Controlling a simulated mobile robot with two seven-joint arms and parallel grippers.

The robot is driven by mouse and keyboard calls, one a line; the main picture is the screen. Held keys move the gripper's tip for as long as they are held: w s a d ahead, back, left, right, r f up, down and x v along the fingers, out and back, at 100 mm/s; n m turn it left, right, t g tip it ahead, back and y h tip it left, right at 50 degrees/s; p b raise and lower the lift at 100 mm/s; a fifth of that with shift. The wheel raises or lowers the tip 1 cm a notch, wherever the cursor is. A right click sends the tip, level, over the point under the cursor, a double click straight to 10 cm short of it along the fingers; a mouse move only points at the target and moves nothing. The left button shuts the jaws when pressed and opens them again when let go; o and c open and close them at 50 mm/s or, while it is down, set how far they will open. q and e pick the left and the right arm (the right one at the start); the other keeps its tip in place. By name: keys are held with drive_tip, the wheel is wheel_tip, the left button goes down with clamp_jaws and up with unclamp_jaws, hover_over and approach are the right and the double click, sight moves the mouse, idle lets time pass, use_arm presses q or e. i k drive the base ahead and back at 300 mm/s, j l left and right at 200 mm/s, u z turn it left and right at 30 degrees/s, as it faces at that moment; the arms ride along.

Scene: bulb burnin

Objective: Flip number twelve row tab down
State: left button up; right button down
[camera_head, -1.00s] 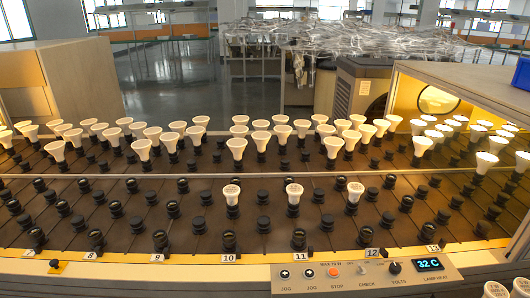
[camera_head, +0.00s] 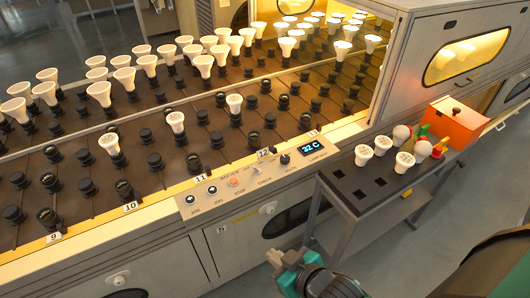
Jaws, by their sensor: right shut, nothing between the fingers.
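The number twelve label (camera_head: 265,153) is on the yellow front edge of the bulb rack, behind the control panel. A small dark tab (camera_head: 274,149) seems to sit just right of the label; it is too small to tell whether it is up or down. My right gripper (camera_head: 275,261), black with teal parts, is at the bottom of the view, in front of and below the rack's edge. It is shut and empty, well apart from the tab. My left gripper is not in view.
The control panel (camera_head: 225,190), with knobs, a switch and a 32 C display, sticks out in front of rows eleven to thirteen. Open floor (camera_head: 410,255) lies before the cart.

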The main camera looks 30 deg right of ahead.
sight(263, 153)
drive_tip(key=i+l+z, duration=0.1)
drive_tip(key=i, duration=0.35)
drive_tip(key=z, duration=2.1)
